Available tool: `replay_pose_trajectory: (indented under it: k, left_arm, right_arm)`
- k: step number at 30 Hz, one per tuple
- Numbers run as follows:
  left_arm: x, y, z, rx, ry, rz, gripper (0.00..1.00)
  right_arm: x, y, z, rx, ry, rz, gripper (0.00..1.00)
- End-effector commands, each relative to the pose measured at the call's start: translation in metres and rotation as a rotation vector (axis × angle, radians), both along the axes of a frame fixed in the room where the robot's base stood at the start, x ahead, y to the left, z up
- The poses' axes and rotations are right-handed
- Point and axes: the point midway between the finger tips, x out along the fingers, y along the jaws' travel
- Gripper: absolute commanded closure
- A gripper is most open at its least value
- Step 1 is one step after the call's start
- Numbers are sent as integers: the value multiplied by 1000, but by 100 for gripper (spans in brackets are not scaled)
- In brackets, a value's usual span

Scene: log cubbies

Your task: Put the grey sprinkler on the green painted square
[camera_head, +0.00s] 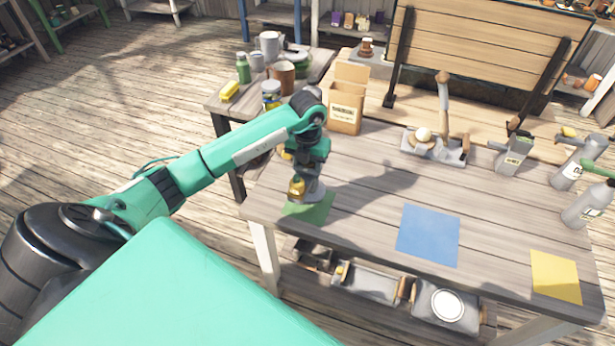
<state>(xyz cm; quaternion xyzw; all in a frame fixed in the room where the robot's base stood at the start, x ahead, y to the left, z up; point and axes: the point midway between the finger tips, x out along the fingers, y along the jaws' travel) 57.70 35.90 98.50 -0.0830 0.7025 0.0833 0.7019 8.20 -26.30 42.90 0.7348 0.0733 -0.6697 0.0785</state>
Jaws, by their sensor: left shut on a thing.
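The green painted square (322,213) lies at the near left corner of the wooden table, partly covered by my gripper and its load. My left gripper (299,187) points down over the square and is shut on the grey sprinkler (314,193). My right gripper is out of view.
A blue square (428,235) and a yellow square (556,276) lie to the right. A cardboard box (345,112) stands behind my gripper. A grey plane (436,147) and spray bottles (587,205) stand farther right. The table's middle is clear.

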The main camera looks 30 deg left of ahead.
Motion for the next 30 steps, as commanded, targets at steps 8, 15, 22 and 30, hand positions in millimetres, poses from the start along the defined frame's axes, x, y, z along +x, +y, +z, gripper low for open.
replay_pose_trajectory:
  k: [8, 15, 22, 30]
  left_arm:
    - [0, 0, -22, -1, 0, 0, 100]
    - [0, 0, -55, -1, 1, 1, 100]
    - [1, 0, -60, 0, -2, -1, 100]
    - [0, 0, -63, 0, -1, -1, 37]
  right_arm:
    - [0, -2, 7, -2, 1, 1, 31]
    - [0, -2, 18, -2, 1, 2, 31]
    - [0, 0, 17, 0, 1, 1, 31]
    - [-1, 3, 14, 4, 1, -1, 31]
